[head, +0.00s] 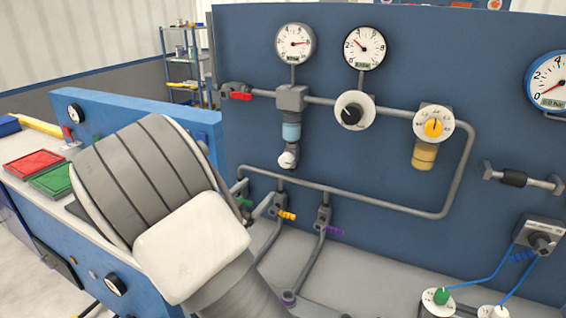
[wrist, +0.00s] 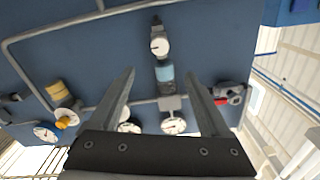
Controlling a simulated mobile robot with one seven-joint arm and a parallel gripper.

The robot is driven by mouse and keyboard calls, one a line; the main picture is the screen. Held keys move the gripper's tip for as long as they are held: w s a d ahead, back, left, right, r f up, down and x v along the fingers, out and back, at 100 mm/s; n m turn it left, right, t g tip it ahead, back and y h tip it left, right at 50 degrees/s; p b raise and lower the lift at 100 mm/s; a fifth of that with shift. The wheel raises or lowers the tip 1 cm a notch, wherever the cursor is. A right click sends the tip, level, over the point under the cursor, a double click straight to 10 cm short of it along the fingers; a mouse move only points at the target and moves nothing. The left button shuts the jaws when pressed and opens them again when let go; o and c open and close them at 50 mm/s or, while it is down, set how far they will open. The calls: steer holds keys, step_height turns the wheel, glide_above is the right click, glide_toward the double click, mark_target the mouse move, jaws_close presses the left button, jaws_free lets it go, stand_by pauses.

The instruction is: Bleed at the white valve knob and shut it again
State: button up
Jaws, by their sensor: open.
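The white valve knob (head: 288,158) sits at the bottom of the light-blue bowl (head: 291,131), under a grey block on the blue wall panel. In the wrist view, which is upside down, the knob (wrist: 160,47) has a small dark mark on its face. My gripper (wrist: 161,76) is open and empty, with its two fingers apart on either side of the light-blue bowl (wrist: 165,73) in the picture. The knob lies beyond the fingertips; the distance to it is hard to tell. In the head view my arm shows at lower left, and its fingers are hidden.
Gauges (head: 295,43) sit above, with a red lever (head: 241,96) left of the bowl. A black-centred white dial (head: 354,110) and a yellow knob (head: 433,128) are to the right. Grey pipe (head: 400,208) runs below, above yellow (head: 287,215) and purple (head: 334,230) handles.

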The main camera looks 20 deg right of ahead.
mark_target(284, 163)
steer(key=p+x, duration=0.1)
steer(key=x, duration=1.5)
jaws_close()
